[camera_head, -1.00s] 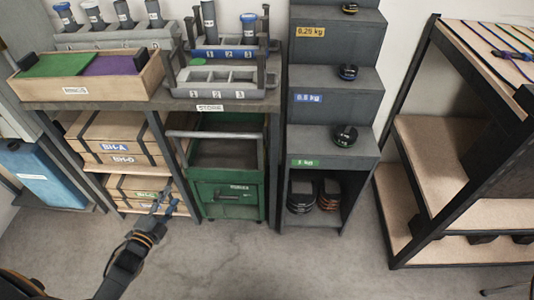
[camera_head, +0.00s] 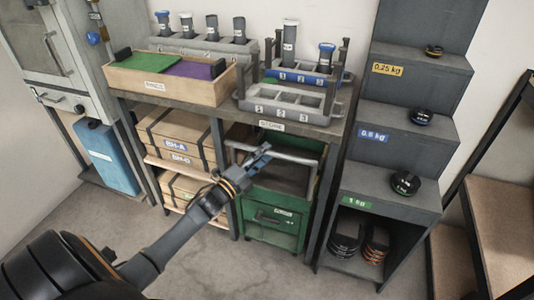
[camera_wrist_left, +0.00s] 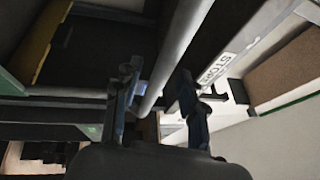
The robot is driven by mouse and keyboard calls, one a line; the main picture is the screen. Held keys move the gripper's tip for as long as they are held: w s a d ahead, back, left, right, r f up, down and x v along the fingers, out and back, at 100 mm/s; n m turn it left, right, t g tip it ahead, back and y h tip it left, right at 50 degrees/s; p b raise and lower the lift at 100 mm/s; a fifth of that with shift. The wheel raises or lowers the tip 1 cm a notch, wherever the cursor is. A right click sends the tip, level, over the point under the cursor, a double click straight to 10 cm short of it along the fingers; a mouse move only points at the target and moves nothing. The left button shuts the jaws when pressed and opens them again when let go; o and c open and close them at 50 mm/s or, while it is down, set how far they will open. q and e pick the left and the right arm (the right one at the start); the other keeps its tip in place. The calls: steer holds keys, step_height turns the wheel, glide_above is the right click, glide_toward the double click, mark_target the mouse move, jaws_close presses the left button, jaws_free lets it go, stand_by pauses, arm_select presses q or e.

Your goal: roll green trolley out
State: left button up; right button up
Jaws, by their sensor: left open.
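The green trolley (camera_head: 271,216) stands in the bay under the bench, beside the shelf of wooden boxes. It has a grey push bar (camera_head: 285,158) across its top and an open dark upper tray. My left gripper (camera_head: 262,152) is open at the left part of that bar. In the left wrist view the grey bar (camera_wrist_left: 176,50) runs between the two open fingers (camera_wrist_left: 160,95); I cannot tell whether they touch it. My right gripper is not in view.
The bench (camera_head: 330,128) above holds a wooden bin (camera_head: 165,86) and grey racks with tubes. A stepped grey weight stand (camera_head: 400,185) is close on the trolley's right. The blue container (camera_head: 108,158) stands at the left. The floor (camera_head: 215,270) in front is clear.

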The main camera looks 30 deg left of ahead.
arm_select(q)
steer(key=shift+x, duration=0.85)
steer(key=shift+c, duration=0.4)
jaws_close()
